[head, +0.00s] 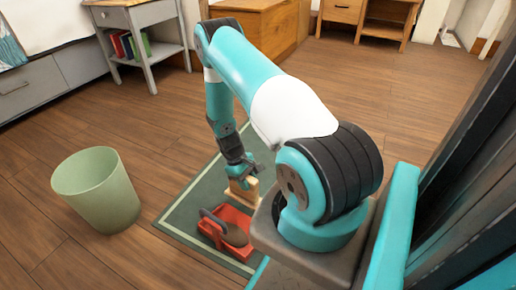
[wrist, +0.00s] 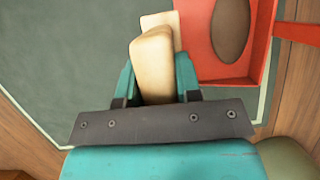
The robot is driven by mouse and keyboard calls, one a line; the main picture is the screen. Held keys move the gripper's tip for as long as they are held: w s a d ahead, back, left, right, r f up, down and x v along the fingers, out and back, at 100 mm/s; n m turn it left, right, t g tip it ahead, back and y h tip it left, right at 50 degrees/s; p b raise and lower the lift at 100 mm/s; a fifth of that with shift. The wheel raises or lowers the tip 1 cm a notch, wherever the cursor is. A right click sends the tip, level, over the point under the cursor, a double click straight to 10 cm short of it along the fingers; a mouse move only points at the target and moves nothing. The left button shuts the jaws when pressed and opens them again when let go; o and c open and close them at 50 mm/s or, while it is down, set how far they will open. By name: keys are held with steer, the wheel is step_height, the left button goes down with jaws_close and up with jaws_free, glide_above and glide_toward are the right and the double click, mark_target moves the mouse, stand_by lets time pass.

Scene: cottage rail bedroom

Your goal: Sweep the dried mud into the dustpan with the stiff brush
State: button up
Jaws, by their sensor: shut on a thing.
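My gripper (head: 240,174) reaches down over the green mat and is shut on the stiff brush (head: 244,190), a pale wooden block. In the wrist view the two teal fingers of my gripper (wrist: 156,76) stand on either side of the brush (wrist: 154,52). Its bristles cannot be made out. The red dustpan (head: 212,236) lies on the mat just in front of the brush; it also shows in the wrist view (wrist: 196,58), at upper right. A brown oval patch (wrist: 231,30), apparently the dried mud, shows within the dustpan's outline. A dark curved shape crosses the dustpan in the head view.
The green mat (head: 190,208) lies on the wooden floor with bare mat left of the brush. A pale green bin (head: 97,190) stands to the left. A grey side table (head: 140,40) with books and a wooden chest (head: 262,28) stand behind.

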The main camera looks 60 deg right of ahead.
mark_target(249, 178)
steer(key=shift+r+p, duration=1.4)
steer(key=shift+r, duration=0.4)
